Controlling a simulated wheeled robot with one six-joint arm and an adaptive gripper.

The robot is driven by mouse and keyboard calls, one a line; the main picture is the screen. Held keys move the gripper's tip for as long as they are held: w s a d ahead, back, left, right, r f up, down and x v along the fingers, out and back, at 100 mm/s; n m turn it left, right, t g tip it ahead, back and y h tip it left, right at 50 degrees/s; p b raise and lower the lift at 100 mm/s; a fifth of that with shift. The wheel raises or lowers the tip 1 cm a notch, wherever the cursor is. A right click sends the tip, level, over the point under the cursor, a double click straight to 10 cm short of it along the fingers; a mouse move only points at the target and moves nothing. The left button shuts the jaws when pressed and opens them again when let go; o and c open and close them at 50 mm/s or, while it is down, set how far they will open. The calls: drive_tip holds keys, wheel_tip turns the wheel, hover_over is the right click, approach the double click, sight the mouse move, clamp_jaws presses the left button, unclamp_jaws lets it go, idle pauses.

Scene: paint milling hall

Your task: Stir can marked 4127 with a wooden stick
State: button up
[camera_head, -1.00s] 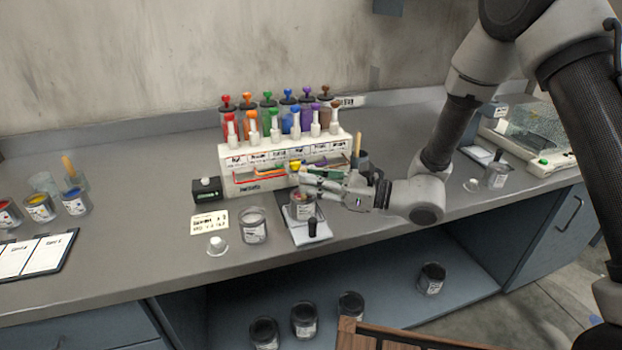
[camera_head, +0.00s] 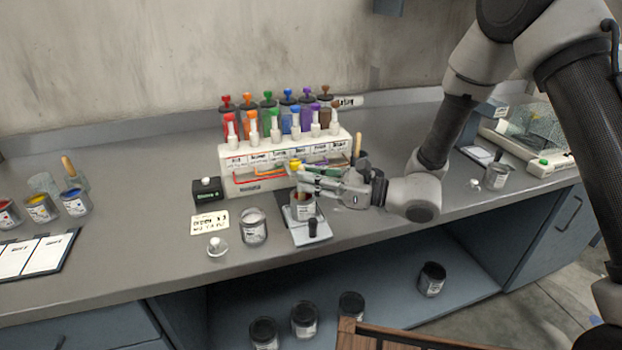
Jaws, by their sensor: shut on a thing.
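An open clear-walled can (camera_head: 254,226) with pale contents stands to the left of the plate. The can labels are too small to read, so I cannot tell which is 4127. A tan wooden handle or stick (camera_head: 357,145) stands upright in a dark holder behind my gripper.
A white rack (camera_head: 230,161) with several coloured bottles stands just behind my gripper. A black box (camera_head: 207,193), a card (camera_head: 209,223) and a clear lid (camera_head: 216,248) lie left. Paint jars (camera_head: 41,208) stand far left. Dark cans (camera_head: 304,320) stand on the lower shelf.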

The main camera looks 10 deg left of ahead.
drive_tip(key=shift+w+d, duration=0.1)
idle(0.3)
wheel_tip(320, 180, up, 6)
idle(0.6)
drive_tip(key=shift+r, duration=0.2)
idle(0.4)
wheel_tip(320, 180, up, 5)
drive_tip(key=shift+f, duration=0.1)
idle(0.3)
idle(0.5)
